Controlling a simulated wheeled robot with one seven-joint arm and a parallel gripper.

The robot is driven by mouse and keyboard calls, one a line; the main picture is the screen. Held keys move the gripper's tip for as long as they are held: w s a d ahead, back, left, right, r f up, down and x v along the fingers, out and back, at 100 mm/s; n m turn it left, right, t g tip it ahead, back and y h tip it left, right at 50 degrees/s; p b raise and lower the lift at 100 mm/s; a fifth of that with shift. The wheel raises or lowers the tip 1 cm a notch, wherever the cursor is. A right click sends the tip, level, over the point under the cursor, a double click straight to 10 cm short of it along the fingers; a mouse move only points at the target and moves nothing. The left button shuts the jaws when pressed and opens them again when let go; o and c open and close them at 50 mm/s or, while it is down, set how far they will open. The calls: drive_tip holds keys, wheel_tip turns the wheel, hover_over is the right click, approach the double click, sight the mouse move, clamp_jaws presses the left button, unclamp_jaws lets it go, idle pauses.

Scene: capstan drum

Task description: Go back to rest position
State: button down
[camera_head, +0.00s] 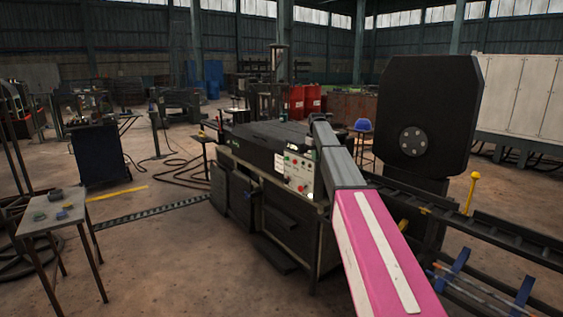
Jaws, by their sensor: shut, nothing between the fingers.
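My arm, pink with a white stripe and a grey section beyond, reaches from the bottom edge up toward the machine's control panel (297,172). I cannot make out my gripper or its fingers; the far end of the arm is small and dark against the machine. The panel has red and green buttons and stands on the front of a long dark machine (262,135). A large black plate with clipped corners and a round grey bolted hub (413,141) stands upright to the right of my arm.
A small table (38,225) with small parts stands at the left. A dark cabinet (100,155) stands behind it. A dark rail (500,235) with a yellow post (471,193) runs along the right. Cables lie left of the machine. Open floor (170,260) lies in the left foreground.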

drive_tip(key=s+f+m, duration=0.3)
drive_tip(key=s+f, duration=2)
drive_tip(key=s, duration=0.2)
drive_tip(key=s+f+m, duration=0.1)
drive_tip(key=s+f, duration=0.3)
drive_tip(key=s, duration=0.7)
drive_tip(key=s+f+m, duration=0.1)
drive_tip(key=s+f, duration=0.4)
drive_tip(key=s, duration=0.7)
drive_tip(key=shift+s+d+f+m, duration=0.2)
drive_tip(key=shift+f+m, duration=0.05)
drive_tip(key=shift+m, duration=0.15)
drive_tip(key=shift+d, duration=0.1)
